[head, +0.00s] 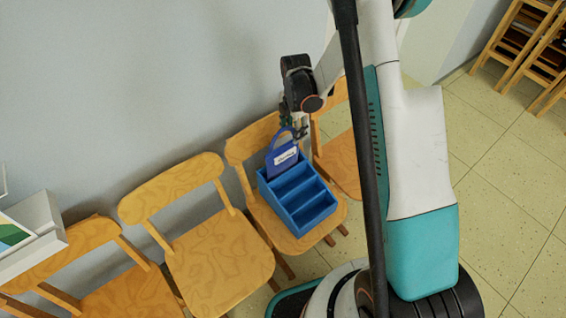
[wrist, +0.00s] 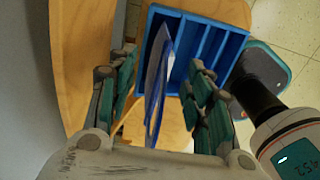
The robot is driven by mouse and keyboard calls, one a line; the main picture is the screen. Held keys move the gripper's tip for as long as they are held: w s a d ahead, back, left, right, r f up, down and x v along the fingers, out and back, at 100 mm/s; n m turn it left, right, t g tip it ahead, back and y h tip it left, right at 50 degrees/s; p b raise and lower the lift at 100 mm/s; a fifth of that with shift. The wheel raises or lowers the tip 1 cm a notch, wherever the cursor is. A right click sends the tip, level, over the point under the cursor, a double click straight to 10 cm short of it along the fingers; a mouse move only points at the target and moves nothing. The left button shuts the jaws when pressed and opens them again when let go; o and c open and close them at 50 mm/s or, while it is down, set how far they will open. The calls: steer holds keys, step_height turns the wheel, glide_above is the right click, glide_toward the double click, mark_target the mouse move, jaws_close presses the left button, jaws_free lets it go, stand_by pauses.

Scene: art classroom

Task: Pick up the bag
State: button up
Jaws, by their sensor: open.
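The blue bag (head: 284,157) with an arched handle and a white label stands upright at the back of a blue stepped organizer (head: 302,203) on a wooden chair (head: 268,224). In the wrist view the bag (wrist: 155,85) shows nearly edge-on, a thin blue shape with its handle loop toward me. My gripper (head: 297,124) is just above the bag in the head view. In the wrist view my gripper (wrist: 162,66) is open, with one finger on each side of the bag and visible gaps to both. Whether the bag's base rests inside the organizer's rear compartment is hidden.
Other wooden chairs (head: 218,262) stand in a row along the grey wall (head: 130,100). A white box-like object (head: 42,225) is at the far left. Wooden racks (head: 520,45) stand at top right. The tiled floor (head: 500,170) on the right is clear.

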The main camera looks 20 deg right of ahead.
mark_target(283, 154)
steer(key=shift+s+d+f+b, duration=0.1)
steer(key=shift+f+b, duration=1.4)
steer(key=shift+f, duration=1.35)
jaws_close()
